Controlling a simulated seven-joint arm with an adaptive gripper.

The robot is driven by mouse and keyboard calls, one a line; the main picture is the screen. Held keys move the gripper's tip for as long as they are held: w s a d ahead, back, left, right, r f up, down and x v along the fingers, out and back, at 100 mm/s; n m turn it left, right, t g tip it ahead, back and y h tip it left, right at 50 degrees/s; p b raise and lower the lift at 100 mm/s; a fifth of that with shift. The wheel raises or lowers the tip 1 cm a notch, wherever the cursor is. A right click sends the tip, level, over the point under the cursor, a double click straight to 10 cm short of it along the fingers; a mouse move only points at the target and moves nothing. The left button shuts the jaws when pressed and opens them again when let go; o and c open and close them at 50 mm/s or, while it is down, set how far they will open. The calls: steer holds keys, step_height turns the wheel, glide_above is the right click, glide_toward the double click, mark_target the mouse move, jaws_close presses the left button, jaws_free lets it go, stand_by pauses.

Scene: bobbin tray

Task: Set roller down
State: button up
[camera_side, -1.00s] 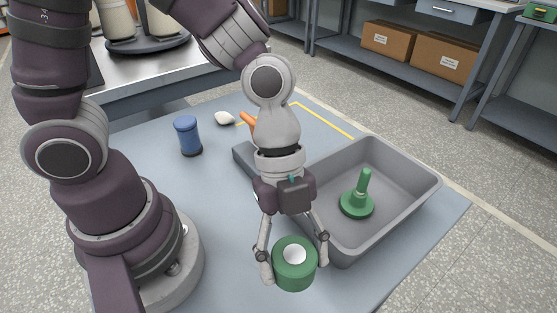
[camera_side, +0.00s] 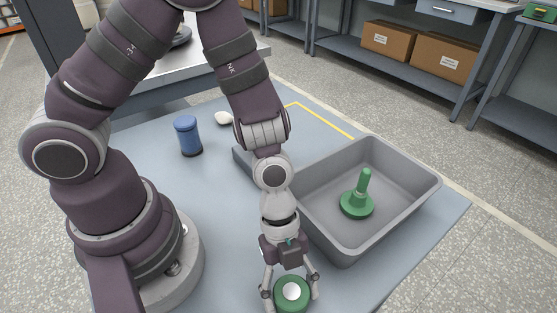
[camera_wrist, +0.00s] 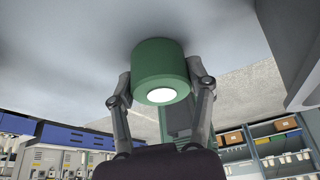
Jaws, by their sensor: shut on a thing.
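The green roller (camera_side: 292,292) with a white centre is at the lower middle of the side view, near the table's front edge. My gripper (camera_side: 291,288) is shut on it, one finger on each side. In the wrist view the roller (camera_wrist: 160,72) sits between both fingers of my gripper (camera_wrist: 160,88), its white end facing the camera and its far end against or close to the grey table surface. I cannot tell whether it touches the table.
A grey tray (camera_side: 425,190) right of my gripper holds a green peg on a round base (camera_side: 358,195). A blue cylinder (camera_side: 187,136) stands at the back left. A white object (camera_side: 224,118) lies behind. A grey block (camera_side: 243,160) is partly hidden by my arm.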

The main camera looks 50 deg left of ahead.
steer(key=o, duration=1.2)
steer(key=w+a+r+n+t+y, duration=0.2)
steer(key=a+r+n+t+y, duration=0.2)
steer(key=a+r+n, duration=1.3)
step_height(320, 180, up, 3)
steer(key=n+t, duration=0.3)
steer(key=n, duration=0.1)
steer(key=shift+r, duration=0.15)
